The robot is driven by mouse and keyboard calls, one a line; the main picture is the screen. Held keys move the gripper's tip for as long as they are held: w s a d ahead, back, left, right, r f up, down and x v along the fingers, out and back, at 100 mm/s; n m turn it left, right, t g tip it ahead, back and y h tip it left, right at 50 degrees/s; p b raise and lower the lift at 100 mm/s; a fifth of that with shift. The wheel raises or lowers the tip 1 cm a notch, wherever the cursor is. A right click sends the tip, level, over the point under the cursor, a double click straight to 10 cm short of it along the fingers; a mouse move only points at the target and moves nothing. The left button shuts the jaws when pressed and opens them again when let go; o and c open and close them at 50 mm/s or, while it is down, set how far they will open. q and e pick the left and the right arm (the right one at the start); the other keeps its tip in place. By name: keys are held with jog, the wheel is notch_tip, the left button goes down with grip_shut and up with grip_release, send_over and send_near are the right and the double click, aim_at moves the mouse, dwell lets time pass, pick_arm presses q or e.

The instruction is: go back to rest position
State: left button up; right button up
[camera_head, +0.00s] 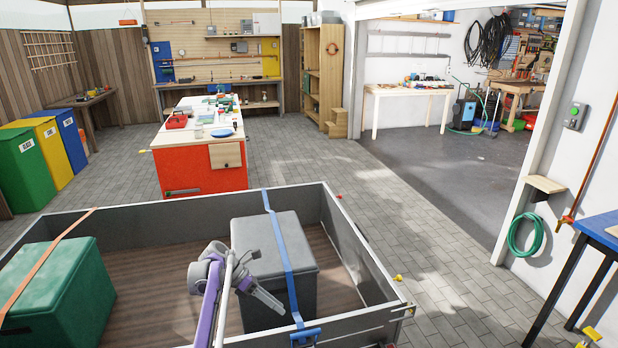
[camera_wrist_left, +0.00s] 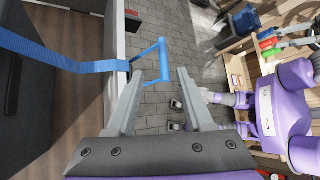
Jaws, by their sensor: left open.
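My left gripper (camera_head: 262,294) is over the trailer bed in the head view, in front of the dark grey box (camera_head: 262,245). In the left wrist view its two fingers (camera_wrist_left: 160,72) are spread apart, with nothing seen held between them. A blue strap (camera_head: 284,245) runs over the grey box to a blue ratchet (camera_head: 305,337) at the near trailer wall. In the left wrist view the ratchet's blue handle (camera_wrist_left: 163,50) stands close to the fingertips; I cannot tell whether they touch. Purple parts of my own body show at the right there, but my right gripper is not clearly made out.
The trailer (camera_head: 170,300) has low grey walls. A green box (camera_head: 62,290) under an orange strap sits at its left. A red workbench (camera_head: 200,165) stands beyond. A blue-topped table (camera_head: 603,228) is at the right.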

pick_arm(q)
jog(key=s+r+m+t+y+p, duration=0.1)
jog(key=s+r+m+y, duration=0.15)
jog(key=r, duration=0.25)
jog(key=s+r+m+t+y, duration=0.1)
jog(key=s+r+m, duration=0.1)
jog(key=r+m, duration=0.3)
jog(key=s+a+r+m+t+y+p, duration=0.1)
jog(key=s+r+m, duration=0.1)
jog(key=s, duration=0.3)
jog(key=s+a+r+m+t+y, duration=0.1)
jog(key=s+r+m+y, duration=0.15)
jog(key=s, duration=0.25)
jog(key=s+a+f+m+t+y, duration=0.1)
jog(key=s+m, duration=0.3)
jog(key=s, duration=0.4)
jog(key=s+a+f+m+t+y+p, duration=0.1)
jog(key=s+a+f+m, duration=0.1)
jog(key=s, duration=0.6)
jog(key=s+a+f+m+t+y, duration=0.1)
jog(key=s+f+m+t, duration=0.1)
jog(key=s+m, duration=0.3)
jog(key=s+f, duration=0.1)
jog(key=s, duration=0.2)
jog(key=shift+s+a+f+m+p, duration=0.25)
jog(key=shift+s+f+m+p, duration=0.05)
jog(key=shift+s+f+p, duration=0.1)
jog(key=shift+w+d, duration=0.1)
jog(key=shift+w, duration=0.05)
